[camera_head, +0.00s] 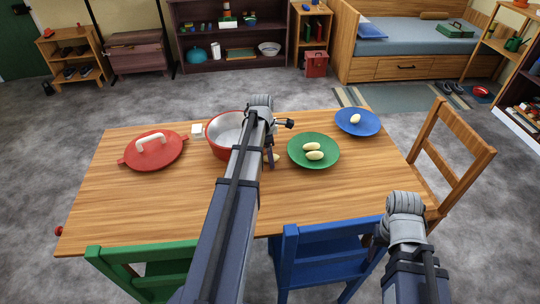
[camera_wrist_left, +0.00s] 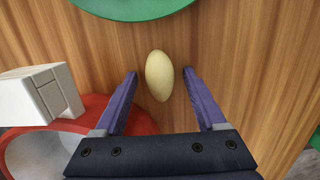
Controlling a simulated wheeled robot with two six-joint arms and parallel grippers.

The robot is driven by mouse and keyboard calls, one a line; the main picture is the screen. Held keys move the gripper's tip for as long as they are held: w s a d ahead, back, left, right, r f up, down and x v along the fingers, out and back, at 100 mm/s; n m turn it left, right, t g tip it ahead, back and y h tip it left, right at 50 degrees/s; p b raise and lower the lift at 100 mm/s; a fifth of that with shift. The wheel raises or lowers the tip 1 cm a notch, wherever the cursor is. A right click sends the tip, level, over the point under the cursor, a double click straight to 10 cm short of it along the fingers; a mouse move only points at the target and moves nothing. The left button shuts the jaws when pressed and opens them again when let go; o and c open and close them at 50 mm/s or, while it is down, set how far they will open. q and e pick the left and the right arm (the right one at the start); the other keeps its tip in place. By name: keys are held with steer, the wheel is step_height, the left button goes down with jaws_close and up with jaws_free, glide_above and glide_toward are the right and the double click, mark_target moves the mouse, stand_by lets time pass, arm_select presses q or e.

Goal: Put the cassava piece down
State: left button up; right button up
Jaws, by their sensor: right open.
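A pale oval cassava piece (camera_wrist_left: 160,76) lies over bare table wood between the fingers of my left gripper (camera_wrist_left: 158,88) in the left wrist view. The fingers stand apart with a gap on both sides of it. In the head view the left gripper (camera_head: 270,156) points down between the red pot (camera_head: 218,150) and the green plate (camera_head: 328,162), and the piece (camera_head: 277,157) shows partly beside it. Two similar pieces (camera_head: 313,150) lie on the green plate. My right gripper (camera_head: 380,238) is open near the blue chair, mostly hidden by its wrist.
A blue plate (camera_head: 371,130) with one pale piece stands at the table's back right. The pot's red lid (camera_head: 154,149) lies at the left. A green chair (camera_head: 140,270), a blue chair (camera_head: 325,260) and a wooden chair (camera_head: 455,150) surround the table (camera_head: 120,205). The table's front left is clear.

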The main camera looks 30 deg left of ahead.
mark_target(266, 155)
arm_select(q)
steer(key=shift+r, duration=0.15)
step_height(266, 155, up, 12)
steer(key=a+p, duration=0.1)
steer(key=p, duration=1.1)
steer(key=shift+s, duration=0.45)
steer(key=shift+a, duration=0.1)
